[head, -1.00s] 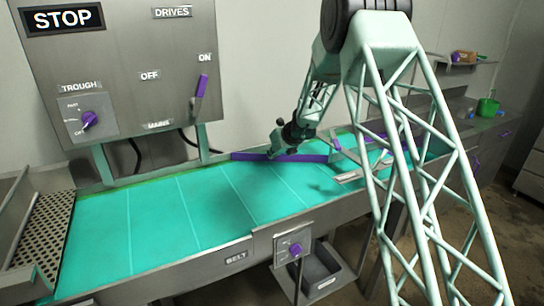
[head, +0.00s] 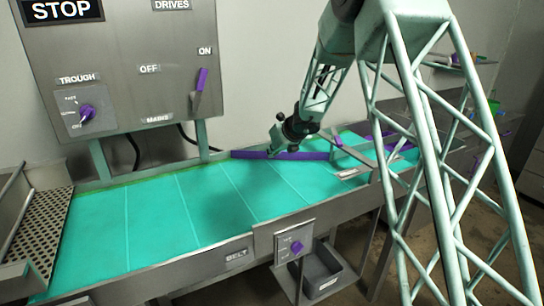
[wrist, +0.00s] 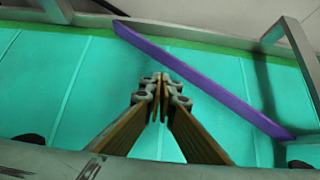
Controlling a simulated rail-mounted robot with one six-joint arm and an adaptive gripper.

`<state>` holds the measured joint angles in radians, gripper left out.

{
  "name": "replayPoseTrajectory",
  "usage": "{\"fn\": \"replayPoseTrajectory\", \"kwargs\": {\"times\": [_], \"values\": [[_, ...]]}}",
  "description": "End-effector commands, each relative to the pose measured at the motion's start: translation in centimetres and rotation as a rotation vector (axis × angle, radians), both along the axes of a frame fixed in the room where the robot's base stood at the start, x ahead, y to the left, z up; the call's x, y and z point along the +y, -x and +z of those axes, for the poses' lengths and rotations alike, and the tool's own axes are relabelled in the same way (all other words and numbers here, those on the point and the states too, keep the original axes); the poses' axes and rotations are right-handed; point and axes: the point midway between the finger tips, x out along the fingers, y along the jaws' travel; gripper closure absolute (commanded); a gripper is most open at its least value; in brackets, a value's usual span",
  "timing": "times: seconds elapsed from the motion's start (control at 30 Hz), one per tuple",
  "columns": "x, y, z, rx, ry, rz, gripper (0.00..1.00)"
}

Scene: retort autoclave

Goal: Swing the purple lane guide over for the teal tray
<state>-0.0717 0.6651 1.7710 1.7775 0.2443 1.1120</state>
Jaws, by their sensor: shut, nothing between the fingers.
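The purple lane guide (head: 302,156) is a long thin bar lying across the back part of the teal belt. In the wrist view the guide (wrist: 205,82) runs slantwise from upper left to lower right. My gripper (wrist: 162,84) is shut and empty, just left of the guide's middle there, with a gap of belt showing between them. In the head view my gripper (head: 274,149) is at the guide's left half and covers part of it. Whether they touch is unclear there. I cannot pick out a teal tray.
The teal belt (head: 150,225) is bare on the left. A metal frame (head: 362,150) crosses the belt at right, close to the guide's right end. The STOP panel (head: 120,95) stands behind, and a BELT switch box (head: 294,243) is at the front edge.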

Motion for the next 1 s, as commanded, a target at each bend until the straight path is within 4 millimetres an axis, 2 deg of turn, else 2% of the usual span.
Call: {"fn": "replayPoseTrajectory", "kwargs": {"times": [0.5, 1.0], "values": [[0.4, 3.7, 3.6, 0.001, 0.0, 0.0, 1.0], [0.4, 4.5, 4.4, 0.001, 0.0, 0.0, 1.0]]}}
